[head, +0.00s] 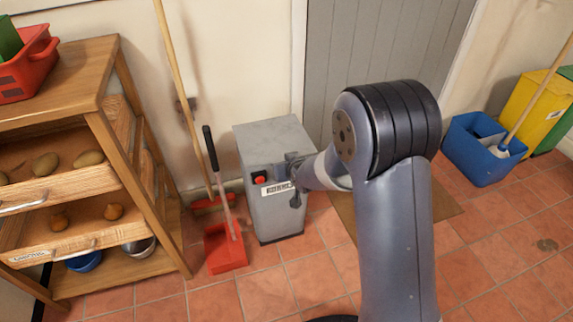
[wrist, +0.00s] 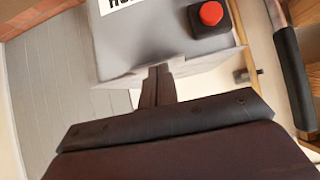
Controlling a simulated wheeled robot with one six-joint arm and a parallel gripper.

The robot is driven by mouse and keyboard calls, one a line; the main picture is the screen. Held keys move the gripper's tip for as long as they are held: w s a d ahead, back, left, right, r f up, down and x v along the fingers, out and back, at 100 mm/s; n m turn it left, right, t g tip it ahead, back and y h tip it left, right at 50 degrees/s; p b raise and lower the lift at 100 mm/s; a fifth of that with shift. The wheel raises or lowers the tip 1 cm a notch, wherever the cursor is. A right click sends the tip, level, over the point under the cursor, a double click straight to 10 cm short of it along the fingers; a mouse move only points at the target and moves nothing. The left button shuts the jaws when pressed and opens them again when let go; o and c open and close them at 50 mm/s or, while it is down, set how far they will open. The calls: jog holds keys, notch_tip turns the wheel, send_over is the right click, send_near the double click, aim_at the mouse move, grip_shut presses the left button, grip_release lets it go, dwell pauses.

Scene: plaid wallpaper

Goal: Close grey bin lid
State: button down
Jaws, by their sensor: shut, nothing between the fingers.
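The grey bin (head: 262,215) stands against the wall, left of the grey door. Its grey lid (head: 270,135) lies flat across the top in the head view; whether a thin gap is left under it I cannot tell. The bin's front has a red button (head: 259,180) on a black base and a white label (head: 277,188). My gripper (head: 288,168) is at the upper right of the bin's front, partly hidden by my wrist. In the wrist view my gripper (wrist: 159,70) is shut and empty, its fingertips at the bin's top front edge; contact is unclear.
A red dustpan (head: 225,250) with a black-handled stick and a broom (head: 180,90) stand left of the bin. A wooden shelf (head: 107,100) is further left. A blue bucket (head: 475,165) and yellow bin (head: 525,110) are at right. The tiled floor in front is clear.

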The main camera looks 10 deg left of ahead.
jog(key=shift+s+d+f+b, duration=0.15)
jog(key=shift+f+b, duration=0.1)
jog(key=shift+f, duration=0.25)
jog(key=shift+s+f+b, duration=0.2)
jog(key=shift+f+b, duration=0.05)
jog(key=shift+f, duration=0.2)
jog(key=shift+s+d+f+b, duration=0.15)
jog(key=shift+f+b, duration=0.1)
jog(key=shift+f, duration=0.25)
jog(key=shift+a, duration=0.1)
notch_tip(320, 180, up, 7)
jog(key=p, duration=0.3)
jog(key=s+d+f, duration=0.3)
jog(key=s+f, duration=0.1)
jog(key=s, duration=0.3)
jog(key=shift+s+d, duration=0.3)
jog(key=shift+d, duration=0.1)
jog(key=shift+w+t, duration=0.1)
jog(key=shift+t, duration=0.2)
jog(key=w+a+b, duration=0.1)
jog(key=w+a, duration=0.3)
jog(key=w, duration=0.4)
jog(key=shift+f+b, duration=0.15)
jog(key=shift+b, duration=0.25)
